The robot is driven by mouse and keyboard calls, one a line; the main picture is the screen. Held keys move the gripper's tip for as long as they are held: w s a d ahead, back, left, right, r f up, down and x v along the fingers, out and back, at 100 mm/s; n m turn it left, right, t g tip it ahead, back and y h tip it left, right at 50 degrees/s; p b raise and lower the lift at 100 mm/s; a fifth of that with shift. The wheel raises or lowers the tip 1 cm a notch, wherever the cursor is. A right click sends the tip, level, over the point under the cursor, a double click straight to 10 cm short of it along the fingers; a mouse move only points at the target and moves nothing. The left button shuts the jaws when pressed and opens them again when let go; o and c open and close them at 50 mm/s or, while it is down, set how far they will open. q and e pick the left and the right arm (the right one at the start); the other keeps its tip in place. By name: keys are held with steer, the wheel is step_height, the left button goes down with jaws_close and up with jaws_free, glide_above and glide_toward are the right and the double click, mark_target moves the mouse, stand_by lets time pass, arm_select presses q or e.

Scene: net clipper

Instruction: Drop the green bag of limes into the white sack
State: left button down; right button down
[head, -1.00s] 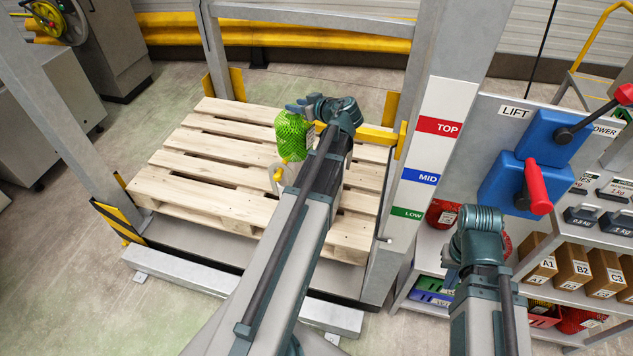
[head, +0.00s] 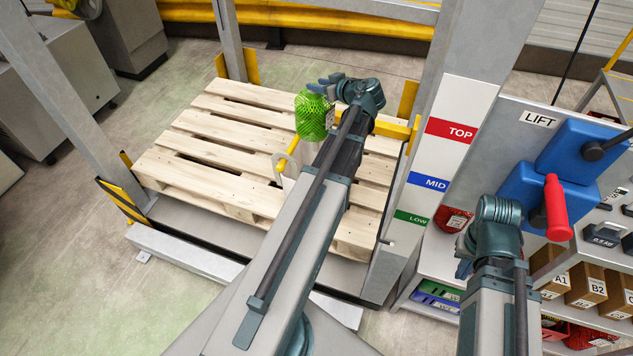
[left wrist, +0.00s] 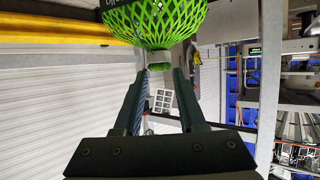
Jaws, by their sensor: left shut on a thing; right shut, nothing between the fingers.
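The green mesh bag of limes (head: 314,117) hangs upright from my left gripper (head: 323,87), above the wooden pallet. In the left wrist view the bag (left wrist: 155,22) is at the top, its narrow green neck between the fingertips (left wrist: 160,68). The white sack (head: 289,182) stands on the pallet just below and left of the bag in the head view, partly hidden by my left arm. A yellow piece shows at its top; its opening is not clearly visible. My right gripper (head: 463,268) is shut and empty by the right-hand shelf, mostly hidden by its wrist.
The wooden pallet (head: 205,153) lies in a grey lift frame with a post (head: 458,100) marked TOP, MID and LOW. A blue lift control with a red lever (head: 557,208) is at the right. Shelves there hold boxes and a red net bag (head: 452,219). Most of the pallet is clear.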

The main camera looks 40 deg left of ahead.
mark_target(318, 98)
arm_select(q)
steer(key=shift+f+b, duration=2.05)
steer(key=shift+f, duration=0.3)
steer(key=shift+c, duration=2)
jaws_free()
steer(key=p+v, duration=0.3)
steer(key=v, duration=0.4)
steer(key=shift+d, duration=0.25)
steer(key=shift+s, duration=0.1)
